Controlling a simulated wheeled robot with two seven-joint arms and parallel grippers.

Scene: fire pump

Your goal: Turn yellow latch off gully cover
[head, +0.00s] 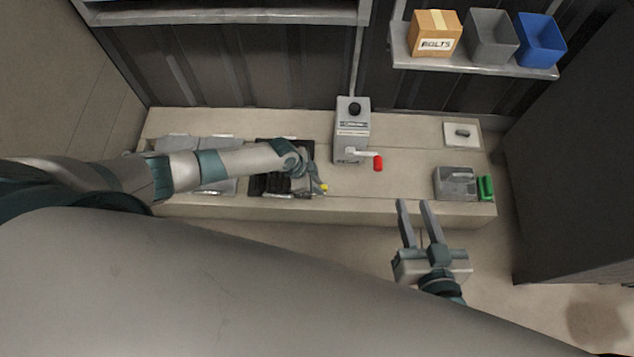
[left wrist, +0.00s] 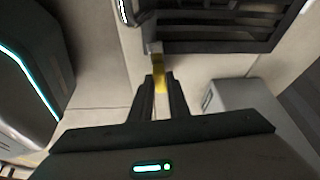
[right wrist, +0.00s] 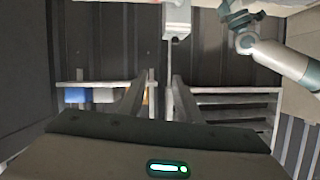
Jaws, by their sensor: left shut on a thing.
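The gully cover (head: 268,178) is a dark slatted grate set in the pale bench top, partly hidden by my left arm. It also shows in the left wrist view (left wrist: 222,32). The yellow latch (left wrist: 159,72) sticks out from the cover's near edge. My left gripper (left wrist: 161,88) is shut on the latch, one finger on each side. In the head view my left gripper (head: 318,187) is at the cover's right front corner, with a bit of yellow at its tips. My right gripper (head: 413,204) is open and empty, in front of the bench's front edge.
A grey box with a red-handled crank (head: 352,130) stands right of the cover. A grey box (head: 456,184) and a green item (head: 486,188) are at the bench's right end. Grey panels (head: 221,185) lie left. A shelf (head: 480,66) above holds a carton and two bins.

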